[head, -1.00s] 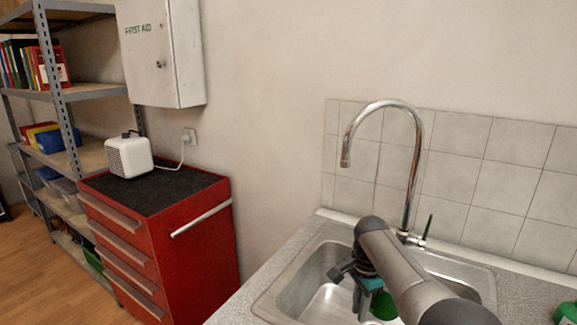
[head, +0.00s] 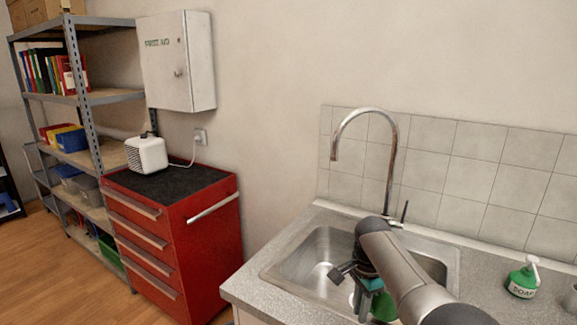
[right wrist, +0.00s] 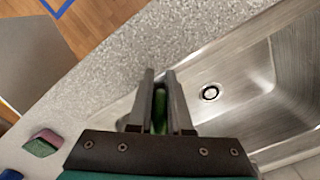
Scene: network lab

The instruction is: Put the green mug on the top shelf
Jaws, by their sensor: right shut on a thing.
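The green mug (head: 384,308) shows only in part behind my right gripper (head: 366,300), low over the sink in the head view. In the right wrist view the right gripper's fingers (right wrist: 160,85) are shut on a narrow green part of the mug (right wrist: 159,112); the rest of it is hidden. The top shelf (head: 100,20) belongs to the grey metal shelving unit at the far left, well away from the gripper. Cardboard boxes (head: 38,12) stand on its left part. My left gripper is not in view.
The steel sink (head: 318,262) has a tall tap (head: 392,150) behind my right arm. A soap bottle (head: 522,281) stands on the counter at right. A red tool cabinet (head: 190,245) carries a white heater (head: 147,153). A first aid cabinet (head: 170,60) hangs above. Floor at left is open.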

